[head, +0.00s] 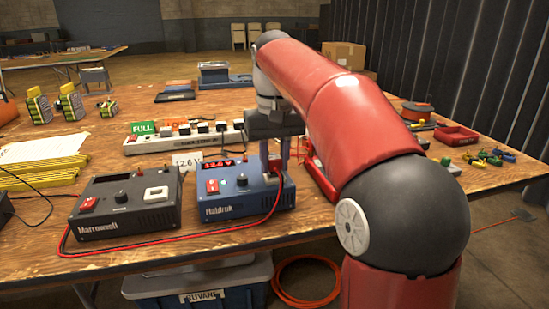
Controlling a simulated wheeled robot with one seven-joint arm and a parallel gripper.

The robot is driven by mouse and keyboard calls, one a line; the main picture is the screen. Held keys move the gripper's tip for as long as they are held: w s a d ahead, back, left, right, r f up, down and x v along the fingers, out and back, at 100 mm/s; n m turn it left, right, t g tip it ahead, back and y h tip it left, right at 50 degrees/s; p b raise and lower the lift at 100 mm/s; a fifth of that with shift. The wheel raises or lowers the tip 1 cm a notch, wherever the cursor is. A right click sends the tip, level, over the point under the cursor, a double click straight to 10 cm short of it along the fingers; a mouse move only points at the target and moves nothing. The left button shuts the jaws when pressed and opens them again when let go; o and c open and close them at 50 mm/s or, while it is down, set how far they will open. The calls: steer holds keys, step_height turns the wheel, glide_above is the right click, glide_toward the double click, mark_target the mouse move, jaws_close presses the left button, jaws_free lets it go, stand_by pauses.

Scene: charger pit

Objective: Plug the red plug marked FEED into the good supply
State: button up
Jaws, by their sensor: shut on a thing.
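My gripper (275,172) points down over the right part of the blue supply labelled Haldrok (242,205). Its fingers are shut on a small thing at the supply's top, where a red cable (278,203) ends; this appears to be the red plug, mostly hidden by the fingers. No FEED mark can be read, and I cannot tell whether the plug is seated.
The red cable runs along the table's front edge and round the Marrowell's left side. A "12.6 V" card (187,163) and a white power strip (180,142) stand behind the supplies. A red tray (318,178) is close right of my gripper.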

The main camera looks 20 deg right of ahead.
steer(key=shift+f, duration=0.55)
stand_by(1.7)
steer(key=o, duration=1.4)
steer(key=shift+r, duration=0.1)
steer(key=shift+r+p, duration=1.1)
steer(key=shift+r, duration=2.55)
